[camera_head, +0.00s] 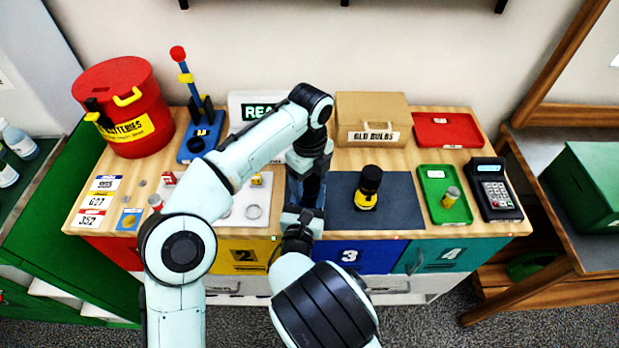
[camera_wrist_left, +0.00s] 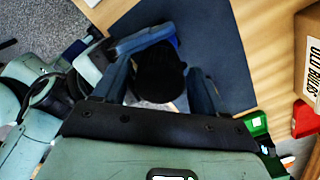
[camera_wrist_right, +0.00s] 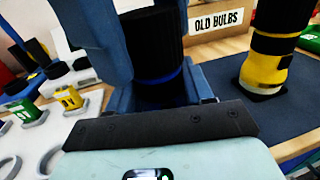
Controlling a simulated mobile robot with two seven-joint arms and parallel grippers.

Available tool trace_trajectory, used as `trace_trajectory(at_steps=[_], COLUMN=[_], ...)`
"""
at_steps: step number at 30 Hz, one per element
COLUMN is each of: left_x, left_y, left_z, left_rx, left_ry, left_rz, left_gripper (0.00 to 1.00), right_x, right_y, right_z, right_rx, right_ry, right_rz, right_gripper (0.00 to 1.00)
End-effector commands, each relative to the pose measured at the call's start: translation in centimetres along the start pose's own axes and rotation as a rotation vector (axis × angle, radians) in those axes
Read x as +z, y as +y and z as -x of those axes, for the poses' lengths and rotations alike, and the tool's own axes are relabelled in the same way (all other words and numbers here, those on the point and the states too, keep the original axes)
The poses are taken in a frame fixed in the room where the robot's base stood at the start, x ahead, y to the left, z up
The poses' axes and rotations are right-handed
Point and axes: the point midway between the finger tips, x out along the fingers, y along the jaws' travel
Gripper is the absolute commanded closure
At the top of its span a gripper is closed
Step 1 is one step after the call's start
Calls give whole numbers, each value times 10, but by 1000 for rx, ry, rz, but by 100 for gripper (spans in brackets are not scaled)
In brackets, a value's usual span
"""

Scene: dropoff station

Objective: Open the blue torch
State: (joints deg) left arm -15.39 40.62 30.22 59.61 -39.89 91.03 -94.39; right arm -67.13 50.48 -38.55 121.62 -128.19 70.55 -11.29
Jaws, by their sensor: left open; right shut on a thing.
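The blue torch (camera_wrist_right: 156,42) is black with a blue band in the right wrist view. It stands roughly upright between the fingers of my right gripper (camera_wrist_right: 158,92), which is shut on it. In the left wrist view the torch's round black end (camera_wrist_left: 160,72) lies between the spread fingers of my left gripper (camera_wrist_left: 157,85), which is open above it. In the head view my left gripper (camera_head: 306,183) hangs over my right gripper (camera_head: 303,218), and the arms hide most of the torch. I cannot tell whether the left fingers touch it.
A black and yellow torch (camera_head: 368,188) stands on the dark mat (camera_head: 402,200). Behind are the old bulbs box (camera_head: 370,113) and red tray (camera_head: 447,130). The green tray (camera_head: 432,180) and keypad device (camera_head: 493,190) are right. The red batteries bin (camera_head: 124,105) is left.

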Motion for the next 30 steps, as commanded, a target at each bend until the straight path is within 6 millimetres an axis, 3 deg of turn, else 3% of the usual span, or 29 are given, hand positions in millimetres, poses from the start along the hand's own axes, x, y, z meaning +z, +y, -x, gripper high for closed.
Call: trace_trajectory(at_steps=[10, 15, 22, 30], left_x=[0, 0, 0, 0], left_y=[0, 0, 0, 0], left_z=[-4, -4, -4, -3], left_rx=[-1, -1, 0, -2], left_ry=[0, 0, -2, -2], left_rz=[0, 0, 109, 715], left_gripper=[29, 84, 86, 86], right_x=[0, 0, 0, 0], right_y=[0, 0, 0, 0], right_z=[0, 0, 0, 0], right_rx=[0, 0, 0, 0], right_ry=[0, 0, 0, 0], right_rz=[0, 0, 0, -1], right_gripper=[100, 100, 100, 100])
